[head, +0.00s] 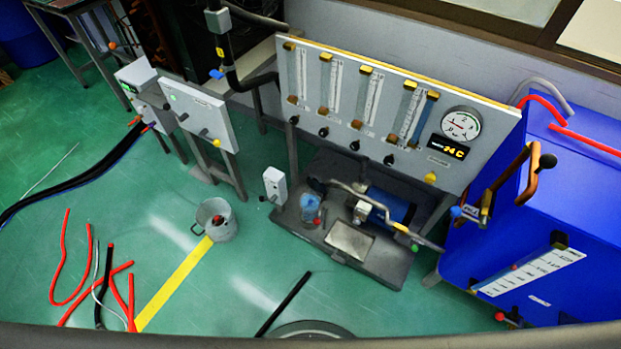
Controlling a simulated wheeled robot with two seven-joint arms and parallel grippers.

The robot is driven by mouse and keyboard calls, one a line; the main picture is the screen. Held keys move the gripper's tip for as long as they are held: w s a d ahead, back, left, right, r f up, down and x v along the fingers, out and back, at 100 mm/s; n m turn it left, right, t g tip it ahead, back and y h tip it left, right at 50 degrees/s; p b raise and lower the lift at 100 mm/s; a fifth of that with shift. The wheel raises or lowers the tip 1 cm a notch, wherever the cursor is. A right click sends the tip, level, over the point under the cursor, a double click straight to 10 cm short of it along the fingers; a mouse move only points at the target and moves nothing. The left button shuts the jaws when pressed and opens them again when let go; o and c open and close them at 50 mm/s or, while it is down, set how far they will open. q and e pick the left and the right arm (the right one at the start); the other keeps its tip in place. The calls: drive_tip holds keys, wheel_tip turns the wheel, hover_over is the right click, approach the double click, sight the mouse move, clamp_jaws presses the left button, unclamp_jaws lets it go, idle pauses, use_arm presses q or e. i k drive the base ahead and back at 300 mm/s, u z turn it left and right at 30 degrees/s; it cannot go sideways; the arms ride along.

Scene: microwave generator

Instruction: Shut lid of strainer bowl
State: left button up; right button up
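A small clear bluish bowl (310,209), which looks like the strainer bowl, stands on the dark pump base in the middle of the view. Something reddish shows low in the bowl. Neither of my grippers is in view, and nothing of mine touches the bowl.
A blue pump (390,207) with pipes sits right of the bowl. A gauge panel (395,110) rises behind. A grey bucket (222,232) stands on the green floor. Red hoses (62,260) lie at left. A large blue tank (560,220) blocks the right.

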sight(316, 185)
drive_tip(key=u, duration=0.55)
drive_tip(key=k, duration=0.65)
drive_tip(key=u, duration=0.7)
drive_tip(key=i, duration=0.6)
drive_tip(key=z, duration=0.5)
drive_tip(key=i, duration=0.7)
drive_tip(key=z, duration=0.85)
